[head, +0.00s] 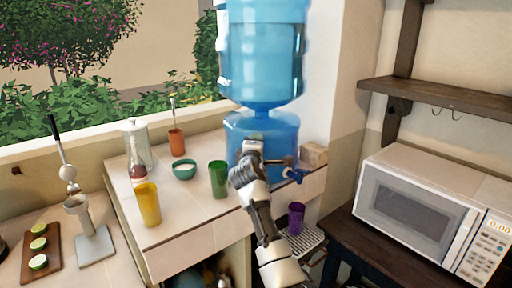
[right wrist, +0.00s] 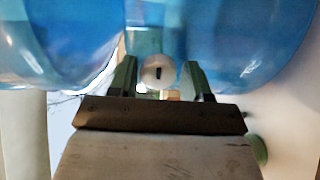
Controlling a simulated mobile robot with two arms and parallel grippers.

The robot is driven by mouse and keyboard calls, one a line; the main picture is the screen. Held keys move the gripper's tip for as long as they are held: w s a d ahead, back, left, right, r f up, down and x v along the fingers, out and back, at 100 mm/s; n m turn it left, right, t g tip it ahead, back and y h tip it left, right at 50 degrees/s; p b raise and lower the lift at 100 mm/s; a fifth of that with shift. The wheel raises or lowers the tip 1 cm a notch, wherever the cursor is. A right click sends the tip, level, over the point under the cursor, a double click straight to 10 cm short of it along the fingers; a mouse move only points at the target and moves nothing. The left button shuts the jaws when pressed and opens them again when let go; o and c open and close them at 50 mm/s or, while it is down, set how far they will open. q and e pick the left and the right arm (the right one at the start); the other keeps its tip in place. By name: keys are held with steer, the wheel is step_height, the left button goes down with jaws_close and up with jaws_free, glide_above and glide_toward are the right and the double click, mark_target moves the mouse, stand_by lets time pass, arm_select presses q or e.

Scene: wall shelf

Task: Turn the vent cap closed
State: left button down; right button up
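The vent cap, a small white round piece with a dark slot (right wrist: 158,72), shows in the right wrist view in front of the blue water dispenser (right wrist: 235,45). My right gripper (right wrist: 160,80) is open, with one finger on each side of the cap and a small gap visible on both sides. In the head view the right gripper (head: 252,148) is at the front of the dispenser base (head: 234,128) below the big bottle (head: 262,50); the cap is hidden there. A blue tap (head: 295,175) sits just right of the gripper. My left gripper is not in view.
On the tiled counter (head: 185,210) stand a green cup (head: 218,180), a yellow cup (head: 147,205), a teal bowl (head: 184,169) and a glass jar (head: 137,145). A purple cup (head: 296,217) stands below the tap. A microwave (head: 420,210) is at right, under a wooden shelf (head: 440,96).

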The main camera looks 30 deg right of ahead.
steer(key=shift+o, duration=1.1)
steer(key=b+v, duration=0.2)
steer(key=v, duration=0.9)
steer(key=shift+d, duration=0.1)
